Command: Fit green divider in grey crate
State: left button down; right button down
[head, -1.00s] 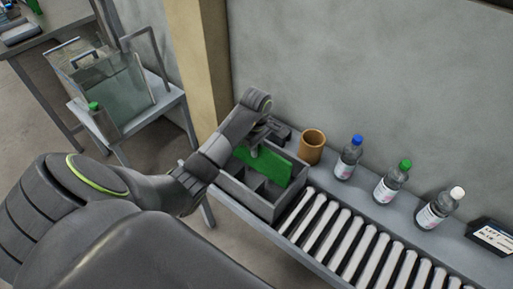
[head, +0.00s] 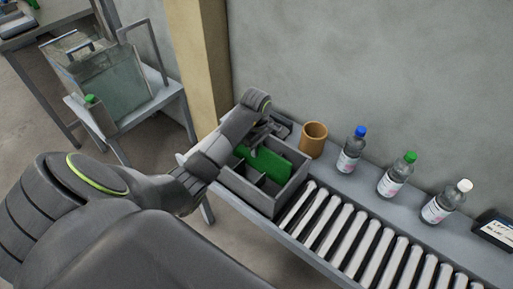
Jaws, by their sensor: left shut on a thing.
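The green divider (head: 268,164) is a flat green plate inside the grey crate (head: 284,196), near its far side. It sits low between the crate walls; whether it rests fully in a slot I cannot tell. The grey crate stands on the bench at the left end of the rollers and has grey inner partitions. My left gripper (head: 252,150) reaches over the crate and is shut on the divider's upper left part; the fingertips are partly hidden by my own arm. My right gripper is not in view.
A brown cup (head: 313,140) stands just behind the crate. Bottles with blue (head: 350,150), green (head: 393,176) and white (head: 446,203) caps stand along the wall, with a labelled dark box (head: 497,229) farther right. Rollers (head: 340,235) run right of the crate. A clear tank (head: 112,82) stands on a side table.

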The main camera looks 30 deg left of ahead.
pick_arm(q)
jog(key=shift+f+b, duration=0.8)
jog(key=shift+f, duration=0.25)
jog(key=c, duration=1.4)
grip_release()
notch_tip(320, 180, up, 5)
jog(key=shift+w+r, duration=0.1)
jog(key=shift+r, duration=0.1)
notch_tip(320, 180, up, 12)
jog(key=p, duration=1.1)
jog(key=shift+d, duration=0.1)
